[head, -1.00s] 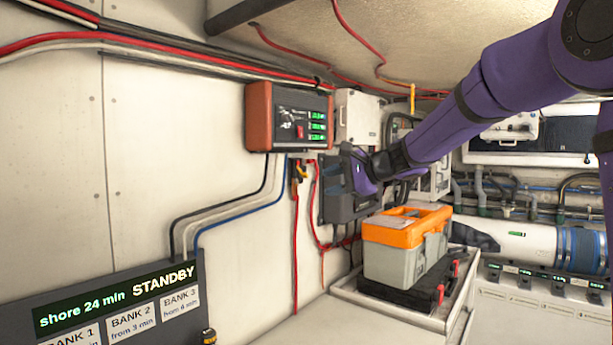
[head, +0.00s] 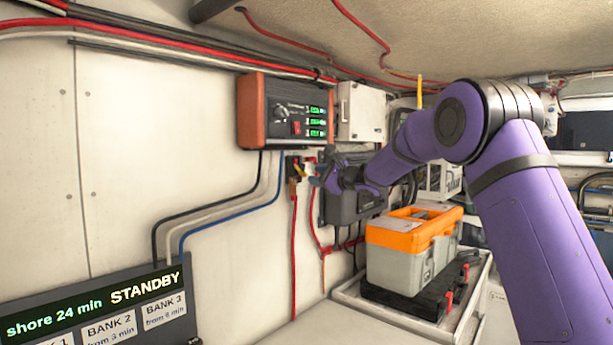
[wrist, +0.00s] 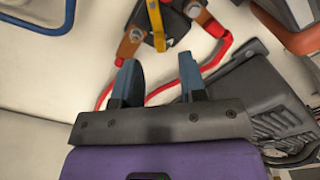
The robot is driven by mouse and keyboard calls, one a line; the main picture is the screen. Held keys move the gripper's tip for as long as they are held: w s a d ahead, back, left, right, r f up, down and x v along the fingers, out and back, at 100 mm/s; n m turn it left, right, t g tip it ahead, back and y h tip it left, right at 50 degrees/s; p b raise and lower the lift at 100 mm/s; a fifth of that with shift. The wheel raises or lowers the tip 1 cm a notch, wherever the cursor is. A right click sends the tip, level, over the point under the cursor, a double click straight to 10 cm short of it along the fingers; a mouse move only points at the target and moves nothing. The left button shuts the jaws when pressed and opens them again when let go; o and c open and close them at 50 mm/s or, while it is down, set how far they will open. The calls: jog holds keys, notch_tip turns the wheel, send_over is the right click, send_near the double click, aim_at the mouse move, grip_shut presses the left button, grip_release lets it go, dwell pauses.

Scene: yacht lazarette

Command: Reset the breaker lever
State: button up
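The breaker lever (head: 300,171) is a small yellow handle on a dark breaker block (head: 292,163) on the wall, below the orange-and-black panel. In the wrist view the yellow lever (wrist: 156,22) is at the top centre, partly cut off by the frame edge, between copper-coloured terminals. My gripper (head: 318,178) is just to the right of the lever in the head view. In the wrist view its two blue-grey fingers (wrist: 159,75) are spread apart with nothing between them. They point toward the lever and appear apart from it.
Red cables (head: 294,235) run down the wall from the breaker. The orange-and-black panel (head: 257,112) is just above. A dark grey box (head: 352,205) sits close to my gripper. An orange-and-grey toolbox (head: 395,262) stands below. A STANDBY display (head: 95,310) is at lower left.

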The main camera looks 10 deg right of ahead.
aim_at(306, 174)
jog(key=shift+x, duration=2.45)
grip_shut()
